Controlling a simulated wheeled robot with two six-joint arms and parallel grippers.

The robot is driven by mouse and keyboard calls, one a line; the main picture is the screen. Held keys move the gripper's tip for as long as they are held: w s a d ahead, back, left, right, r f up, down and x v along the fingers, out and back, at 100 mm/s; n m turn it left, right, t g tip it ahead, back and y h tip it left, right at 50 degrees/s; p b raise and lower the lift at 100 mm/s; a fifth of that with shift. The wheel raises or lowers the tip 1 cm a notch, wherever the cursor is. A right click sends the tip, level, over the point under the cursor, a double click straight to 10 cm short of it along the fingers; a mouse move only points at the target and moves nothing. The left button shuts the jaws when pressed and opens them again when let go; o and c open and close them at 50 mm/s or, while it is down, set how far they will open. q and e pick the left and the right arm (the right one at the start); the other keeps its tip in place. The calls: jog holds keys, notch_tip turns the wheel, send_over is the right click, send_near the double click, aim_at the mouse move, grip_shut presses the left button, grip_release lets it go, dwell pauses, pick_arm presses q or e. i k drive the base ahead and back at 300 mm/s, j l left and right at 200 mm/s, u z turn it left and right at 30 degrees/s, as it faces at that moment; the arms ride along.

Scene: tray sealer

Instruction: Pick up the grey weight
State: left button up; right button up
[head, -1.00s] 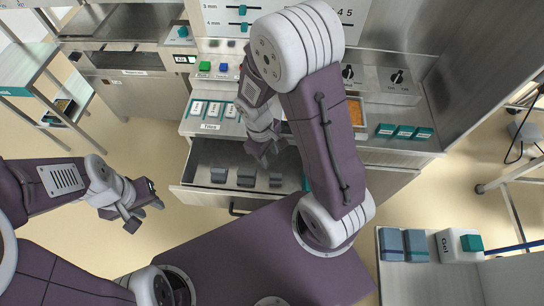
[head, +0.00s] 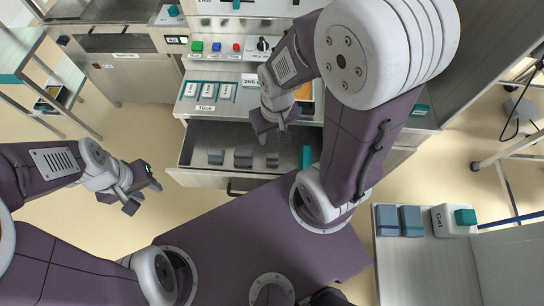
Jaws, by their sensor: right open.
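Several grey weights lie in the open drawer (head: 190,150): a left one (head: 216,157), a middle one (head: 243,159) and a right one (head: 272,160). They sit in a row near the drawer's front. My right gripper (head: 271,137) is open and empty above the back right part of the drawer, just behind the right weight in the picture. It is apart from the weights. My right arm hides part of the drawer's right side. My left gripper (head: 143,196) hangs to the left of the drawer, open and empty over the floor.
A teal block (head: 307,157) stands at the drawer's right end. Above the drawer is a counter with white cards (head: 209,92) and a panel with coloured buttons (head: 215,47). A side table at lower right holds two blue-grey blocks (head: 410,221) and a Gel box (head: 440,221).

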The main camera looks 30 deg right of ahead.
aim_at(272, 159)
jog(key=i+j+z, duration=0.15)
jog(key=j+z, duration=1.05)
jog(key=j, duration=0.2)
